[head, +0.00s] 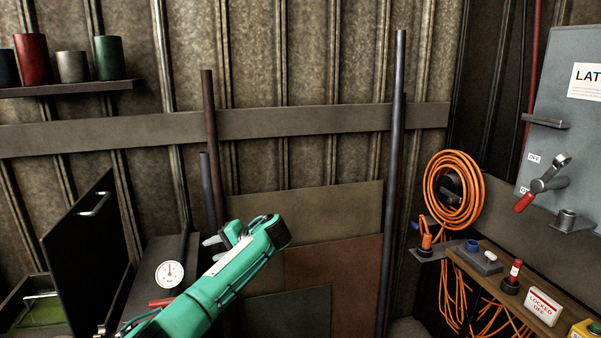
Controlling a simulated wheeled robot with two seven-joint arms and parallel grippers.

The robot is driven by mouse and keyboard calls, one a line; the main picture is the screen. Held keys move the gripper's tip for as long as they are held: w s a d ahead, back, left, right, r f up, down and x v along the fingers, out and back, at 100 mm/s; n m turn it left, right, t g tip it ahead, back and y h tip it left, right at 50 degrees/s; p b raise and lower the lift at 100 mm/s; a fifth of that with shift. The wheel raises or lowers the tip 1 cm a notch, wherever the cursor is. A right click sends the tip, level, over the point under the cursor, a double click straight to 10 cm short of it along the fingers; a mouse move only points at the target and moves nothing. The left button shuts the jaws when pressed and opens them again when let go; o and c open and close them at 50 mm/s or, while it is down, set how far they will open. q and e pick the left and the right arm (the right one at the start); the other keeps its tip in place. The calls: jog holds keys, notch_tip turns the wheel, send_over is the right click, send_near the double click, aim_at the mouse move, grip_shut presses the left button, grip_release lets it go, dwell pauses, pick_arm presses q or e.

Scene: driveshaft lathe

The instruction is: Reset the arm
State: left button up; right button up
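My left arm (215,290), green, comes in from the bottom left and reaches up to the middle of the head view. Its forearm end bends at the wrist, and my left gripper (213,248) points left. Its two pale fingers look apart, with nothing seen between them. It hangs in front of the corrugated wall, above and right of a dial gauge (169,274). My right gripper is not in view.
A black upright panel (84,246) stands at left. Metal rods (396,170) and flat sheets (335,265) lean at the wall. At right are an orange cable coil (434,190), a grey lathe switch box (570,110) and a shelf with a "LOCKED OFF" tag (542,306).

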pick_arm(q)
jog(key=s+d+f+m+h, duration=0.15)
jog(key=s+f, duration=0.25)
jog(key=f, duration=0.4)
jog(key=s+d+f+h, duration=0.3)
jog(key=s+f, duration=0.1)
jog(key=f, duration=0.3)
jog(key=s+d+f+h, duration=0.3)
jog(key=s+f+h, duration=0.1)
jog(key=s+f, duration=0.85)
jog(key=s+a+n+h, duration=0.1)
jog(key=s+a+h, duration=0.2)
jog(key=s, duration=1.5)
jog(key=s+a+r+n, duration=0.1)
jog(key=s+a+r, duration=0.15)
jog(key=s, duration=0.45)
jog(key=s+a+r+n, duration=0.1)
jog(key=s+a+r, duration=0.15)
jog(key=s, duration=0.55)
notch_tip(320, 180, down, 29)
jog(key=g, duration=0.2)
jog(key=s+a+f+g, duration=0.1)
jog(key=s+a+f, duration=0.2)
jog(key=s+f, duration=1.6)
notch_tip(320, 180, down, 3)
jog(key=shift+s+a+r+m+h, duration=0.1)
jog(key=shift+s+a+m+h, duration=0.15)
jog(key=shift+m+h, duration=0.15)
